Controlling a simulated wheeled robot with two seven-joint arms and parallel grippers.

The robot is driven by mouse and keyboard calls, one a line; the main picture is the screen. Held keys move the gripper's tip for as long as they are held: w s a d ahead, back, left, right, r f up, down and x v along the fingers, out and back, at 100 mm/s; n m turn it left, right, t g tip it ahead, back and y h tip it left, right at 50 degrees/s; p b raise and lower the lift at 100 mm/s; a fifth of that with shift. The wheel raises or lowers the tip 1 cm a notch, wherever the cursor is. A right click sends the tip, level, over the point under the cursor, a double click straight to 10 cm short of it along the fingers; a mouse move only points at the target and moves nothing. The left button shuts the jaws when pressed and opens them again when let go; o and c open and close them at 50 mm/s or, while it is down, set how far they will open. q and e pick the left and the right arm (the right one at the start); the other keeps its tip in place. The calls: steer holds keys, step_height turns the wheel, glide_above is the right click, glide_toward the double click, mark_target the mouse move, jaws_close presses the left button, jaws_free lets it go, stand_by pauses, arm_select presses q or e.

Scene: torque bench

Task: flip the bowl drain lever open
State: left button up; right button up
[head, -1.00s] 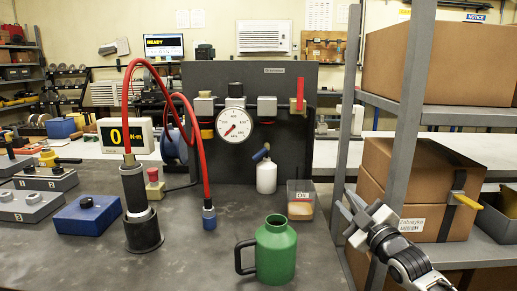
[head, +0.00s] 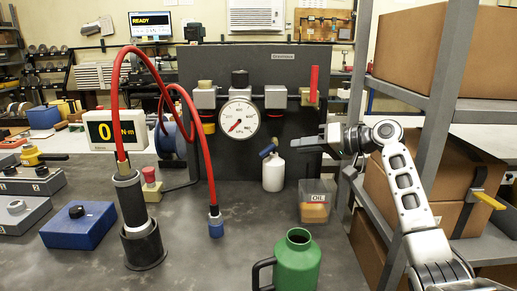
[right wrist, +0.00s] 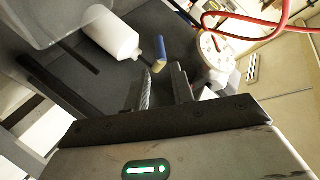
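A short blue lever-like piece (head: 267,151) with a tan end sits under the dark panel, above a white bottle (head: 272,173). In the head view I cannot tell what it is fixed to. In the right wrist view the blue piece (right wrist: 160,50) lies just beyond the fingertips, with the white bottle (right wrist: 112,32) to its left. My right gripper (head: 305,142) reaches leftward in front of the panel, a little right of the blue piece and apart from it. Its fingers (right wrist: 163,76) are apart with nothing between them. My left gripper is not in view.
A panel (head: 345,60) carries a gauge (head: 239,118) and an upright red lever (head: 313,84). A clear oil box (head: 314,206) stands below my right gripper. A green jug (head: 297,262) stands in front. A red hose (head: 205,150) hangs at left; metal shelving (head: 440,120) stands right.

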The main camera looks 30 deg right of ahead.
mark_target(267, 150)
arm_select(q)
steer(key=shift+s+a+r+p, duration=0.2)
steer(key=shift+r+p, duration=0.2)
steer(key=shift+p, duration=0.55)
arm_select(e)
steer(key=x, duration=1.1)
steer(key=shift+a+f, duration=0.1)
